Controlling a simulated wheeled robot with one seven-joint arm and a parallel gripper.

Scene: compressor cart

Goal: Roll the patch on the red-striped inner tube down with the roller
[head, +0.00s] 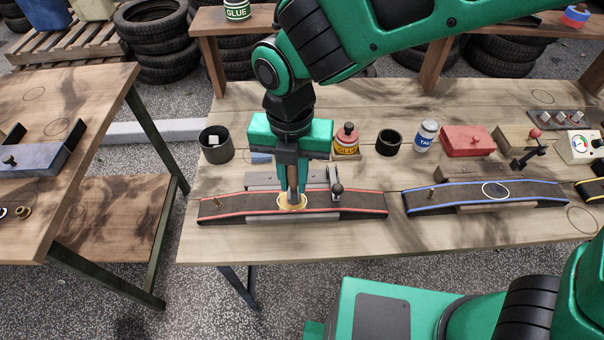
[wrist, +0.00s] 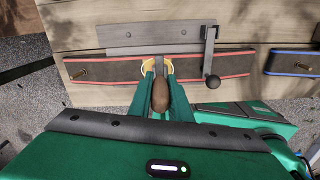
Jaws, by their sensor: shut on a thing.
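The red-striped inner tube (head: 350,203) lies flat across the front of the bench, dark with red edges. It also shows in the wrist view (wrist: 110,75). A round patch with a yellow-orange edge (head: 283,205) sits near the tube's middle; the edge also shows in the wrist view (wrist: 148,67). My gripper (head: 292,190) is directly above the patch, shut on the roller. The roller's brown handle (wrist: 160,94) shows between the fingers. Its lower end is over the patch and hides its middle; I cannot tell whether it touches.
A clamp with a black knob (head: 337,188) stands right of the patch, close to my gripper. The blue-striped tube (head: 540,193) lies to the right. Behind are a dark cup (head: 215,144), an orange-red bottle (head: 346,141), a talc can (head: 426,136) and a red box (head: 467,141).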

